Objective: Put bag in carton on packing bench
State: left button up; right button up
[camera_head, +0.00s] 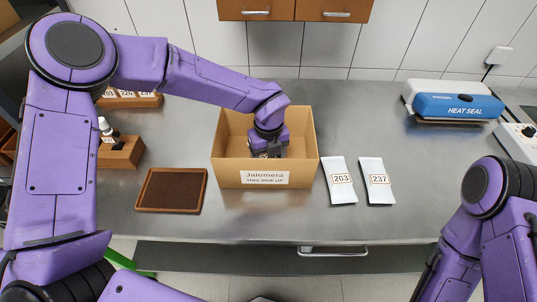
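The open carton (228,173), a brown box labelled "Jalomera, this side up", stands on the grey metal packing bench (365,230). My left arm reaches over from the left, and my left gripper (268,152) points down inside the carton. Its fingers are dark and small, and the carton's front wall partly hides them, so I cannot tell whether they hold anything.
A brown tray with a dark pad (153,207) lies left of the carton. A wooden holder with a small bottle (122,152) and another numbered rack (142,100) stand behind it. A blue heat sealer (460,106) is at the back right. The bench right of the bags is clear.

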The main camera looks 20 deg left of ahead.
pick_arm(q)
jog(key=shift+f, duration=0.1)
jog(key=o, duration=1.3)
jog(key=shift+r, duration=0.3)
notch_tip(320, 180, up, 12)
jog(key=shift+f+b, duration=0.15)
jog(key=shift+b, duration=1.05)
